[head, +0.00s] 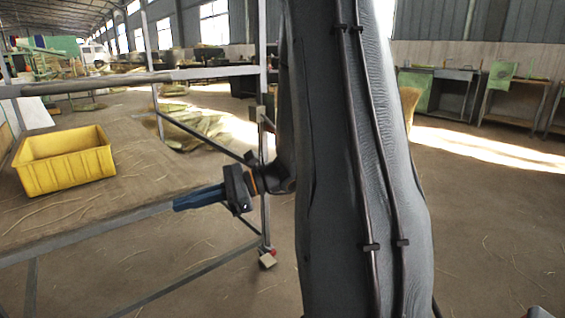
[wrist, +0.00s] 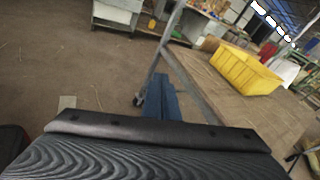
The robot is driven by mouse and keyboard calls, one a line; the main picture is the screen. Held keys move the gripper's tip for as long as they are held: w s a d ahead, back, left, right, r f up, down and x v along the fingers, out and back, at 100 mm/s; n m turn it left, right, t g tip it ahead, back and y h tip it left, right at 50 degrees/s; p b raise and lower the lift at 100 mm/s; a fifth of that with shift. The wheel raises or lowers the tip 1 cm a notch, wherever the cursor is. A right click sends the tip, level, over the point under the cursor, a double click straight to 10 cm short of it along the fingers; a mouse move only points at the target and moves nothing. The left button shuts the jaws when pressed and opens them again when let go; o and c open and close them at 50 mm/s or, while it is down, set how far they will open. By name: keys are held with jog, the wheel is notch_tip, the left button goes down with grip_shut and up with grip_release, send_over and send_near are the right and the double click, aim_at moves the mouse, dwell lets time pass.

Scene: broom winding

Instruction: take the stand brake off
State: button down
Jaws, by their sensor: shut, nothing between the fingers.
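My gripper (head: 177,204) has blue fingers closed together. It points left, in front of the metal-framed stand (head: 215,72), with nothing held. In the wrist view its blue fingers (wrist: 160,82) point away from the camera, in front of a stand leg. A small red part (head: 272,252) shows at the foot of the stand's near right post, above a pale block. I cannot tell whether this is the brake. A dark caster (wrist: 138,100) shows at a leg's foot in the wrist view. The brake's setting cannot be made out.
A yellow bin (head: 65,160) sits on the stand's wooden top (head: 140,165). A metal rail runs above the top. Workbenches (head: 515,105) line the far right wall. Floor to the right is mostly open, with scattered straws. My arm hides the middle of the head view.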

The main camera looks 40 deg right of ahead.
jog(key=w+d+f+m+t+b, duration=0.35)
jog(key=w+d+t+b, duration=0.3)
jog(key=d, duration=0.35)
jog(key=d+f+m+t+h+b, duration=0.2)
jog(key=d+m+t+h+b, duration=0.2)
jog(key=d, duration=0.6)
jog(key=s+d+f+m+t+h+b, duration=0.1)
jog(key=d+f+m+t+h+b, duration=0.1)
jog(key=d, duration=0.8)
jog(key=d+f+m+t+h+b, duration=0.1)
jog(key=d+m+t+h+b, duration=0.4)
jog(key=d, duration=0.5)
jog(key=t+h+b, duration=0.1)
jog(key=h+b, duration=0.1)
jog(key=shift+s+f+m+h, duration=0.2)
jog(key=shift+f+m+h, duration=0.15)
jog(key=shift+f+h, duration=0.05)
jog(key=shift+w+a+r+p, duration=0.1)
jog(key=shift+r+p, duration=0.05)
jog(key=shift+p, duration=0.15)
